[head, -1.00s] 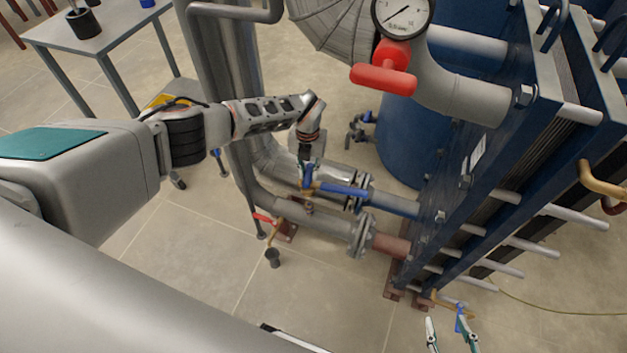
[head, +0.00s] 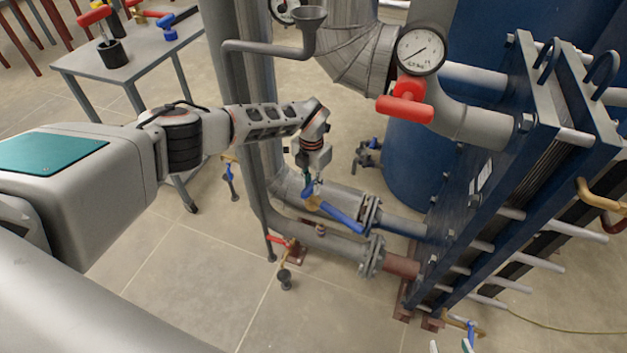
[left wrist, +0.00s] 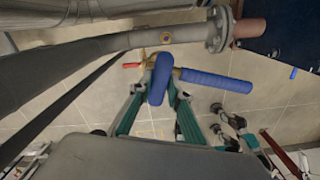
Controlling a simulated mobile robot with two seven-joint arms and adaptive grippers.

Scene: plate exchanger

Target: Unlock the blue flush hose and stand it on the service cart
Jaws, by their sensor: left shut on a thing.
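The blue flush hose has a blue sleeve (head: 343,218) and a brass fitting (head: 313,203). My left gripper (head: 308,188) is shut on its blue upper end and holds it, tilted, over the lower grey pipes. In the left wrist view the blue end (left wrist: 160,78) sits between my teal fingers, with the sleeve (left wrist: 216,80) pointing right. The hose looks clear of the small stub (left wrist: 166,37) on the pipe. The service cart (head: 135,66) is a grey table at upper left. Only the fingertips of my right gripper (head: 451,347) show at the bottom edge, spread apart.
A black cup (head: 112,54) with a red-handled tool, and blue and brass fittings (head: 162,22), stand on the cart. Tall grey pipes (head: 240,90) rise beside my left arm. A red valve handle (head: 404,104) and the blue plate exchanger (head: 520,160) are at right.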

